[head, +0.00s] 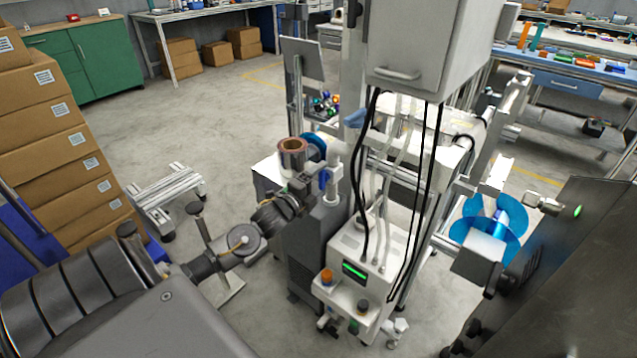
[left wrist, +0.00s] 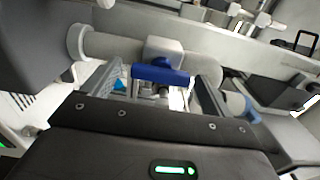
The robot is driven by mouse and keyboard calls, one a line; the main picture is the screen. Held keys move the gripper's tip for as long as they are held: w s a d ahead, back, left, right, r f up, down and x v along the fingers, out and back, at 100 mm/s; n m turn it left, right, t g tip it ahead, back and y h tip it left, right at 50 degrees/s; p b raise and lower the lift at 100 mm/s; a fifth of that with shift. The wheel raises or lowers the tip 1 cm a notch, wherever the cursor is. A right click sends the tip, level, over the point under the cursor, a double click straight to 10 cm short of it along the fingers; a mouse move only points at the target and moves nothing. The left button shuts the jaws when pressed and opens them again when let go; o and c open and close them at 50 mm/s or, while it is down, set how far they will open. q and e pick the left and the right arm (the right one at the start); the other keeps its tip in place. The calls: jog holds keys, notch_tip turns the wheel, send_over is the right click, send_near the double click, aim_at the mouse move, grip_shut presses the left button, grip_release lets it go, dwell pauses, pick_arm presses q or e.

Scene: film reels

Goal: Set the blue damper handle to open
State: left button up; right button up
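The blue damper handle (head: 323,180) is a small blue lever on a white pipe (head: 333,160), close to the tip of my left gripper (head: 312,184) in the head view. In the left wrist view the blue handle (left wrist: 160,74) lies between the spread fingers of the left gripper (left wrist: 155,88), below a white block on the pipe (left wrist: 115,45). It appears roughly in line with the pipe. The left gripper is open, with a gap on each side of the handle. Its fingertips are partly hidden in the head view.
A white control box (head: 352,262) with a green display and knobs stands below. Black cables (head: 430,180) hang from a grey cabinet (head: 410,60) to the right. Blue reels (head: 490,225) are farther right. Stacked cardboard boxes (head: 60,150) stand left; open floor lies behind.

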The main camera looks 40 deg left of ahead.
pick_arm(q)
jog(key=s, duration=1)
jog(key=shift+s, duration=0.4)
jog(key=shift+d, duration=0.1)
